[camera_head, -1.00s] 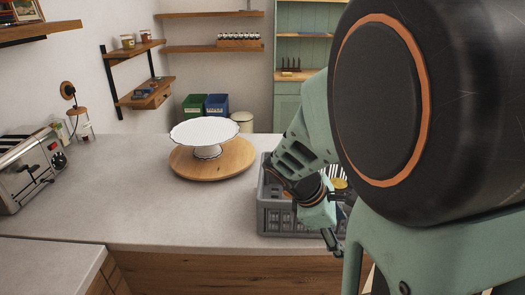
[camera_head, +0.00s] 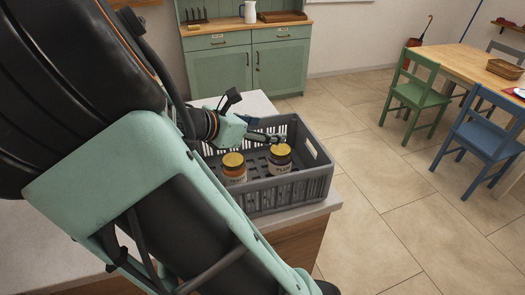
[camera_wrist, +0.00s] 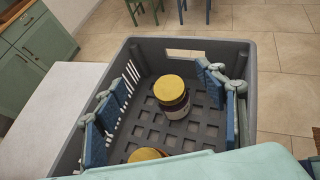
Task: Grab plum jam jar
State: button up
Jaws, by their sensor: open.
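Two jars with yellow lids stand upright in a grey crate (camera_head: 290,190). The right jar (camera_head: 280,160) has dark contents and a pale label, which looks like the plum jam. The left jar (camera_head: 233,170) has amber contents; its label is too small to read surely. In the wrist view the dark jar (camera_wrist: 172,98) stands between the spread blue finger pads of my gripper (camera_wrist: 163,108), with clear gaps on both sides. The other lid (camera_wrist: 148,154) shows at the bottom edge, partly hidden.
The crate's slatted walls (camera_wrist: 190,43) stand close around the fingers. The crate sits at the right end of a pale counter (camera_head: 255,105). Beyond it are open floor (camera_head: 365,190), a green cabinet (camera_head: 250,65), and chairs at a wooden table.

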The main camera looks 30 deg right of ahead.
aim_at(275, 153)
notch_tip(275, 153, down, 8)
jog(key=shift+s+r+b, duration=0.1)
jog(key=shift+s+b, duration=0.05)
jog(key=shift+b, duration=0.7)
jog(key=shift+x, duration=1)
jog(key=shift+b+x, duration=0.4)
jog(key=shift+x, duration=2.45)
jog(key=shift+c, duration=0.3)
jog(key=shift+a, duration=0.1)
grip_shut()
